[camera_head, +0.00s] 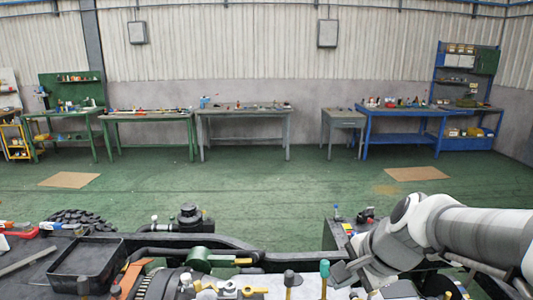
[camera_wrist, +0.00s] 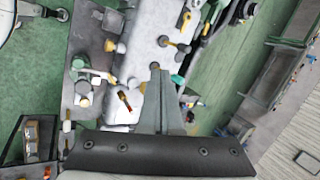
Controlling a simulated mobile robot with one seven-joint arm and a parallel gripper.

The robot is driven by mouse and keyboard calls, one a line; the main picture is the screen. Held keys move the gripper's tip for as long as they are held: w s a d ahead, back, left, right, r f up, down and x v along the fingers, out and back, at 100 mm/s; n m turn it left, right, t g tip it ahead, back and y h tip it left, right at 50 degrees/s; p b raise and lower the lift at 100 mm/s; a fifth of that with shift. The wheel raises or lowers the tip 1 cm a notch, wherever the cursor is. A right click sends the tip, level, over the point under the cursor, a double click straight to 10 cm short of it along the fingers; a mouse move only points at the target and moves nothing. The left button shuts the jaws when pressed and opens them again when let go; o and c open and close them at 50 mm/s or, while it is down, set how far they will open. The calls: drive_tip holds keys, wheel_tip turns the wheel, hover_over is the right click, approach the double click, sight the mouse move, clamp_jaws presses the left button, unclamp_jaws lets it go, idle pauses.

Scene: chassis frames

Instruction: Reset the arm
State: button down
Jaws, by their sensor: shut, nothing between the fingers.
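My arm (camera_head: 480,236) reaches in from the right edge of the head view, over the right part of the chassis. My gripper (camera_head: 342,272) is at its end, low over the parts-covered chassis frame (camera_head: 225,240). In the wrist view my gripper (camera_wrist: 156,72) points up the picture with its two grey fingers together and nothing between them. Beyond the fingertips is a pale metal surface (camera_wrist: 150,45) with several small handles and fittings. I cannot tell the exact gap between the fingers and these parts.
A black tray (camera_head: 84,268) stands at left, near red-handled tools (camera_head: 20,231). An upright teal-topped handle (camera_head: 324,268) stands close left of my gripper. The green floor (camera_head: 250,185) is open up to the workbenches (camera_head: 245,112) along the wall.

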drive_tip(key=s+r+n+h+b, duration=0.1)
drive_tip(key=s+n+h+b, duration=0.1)
drive_tip(key=s+n, duration=1)
drive_tip(key=shift+r+n+h, duration=0.25)
drive_tip(key=shift+n+h, duration=0.15)
drive_tip(key=shift+n, duration=0.5)
drive_tip(key=shift+s+a, duration=0.1)
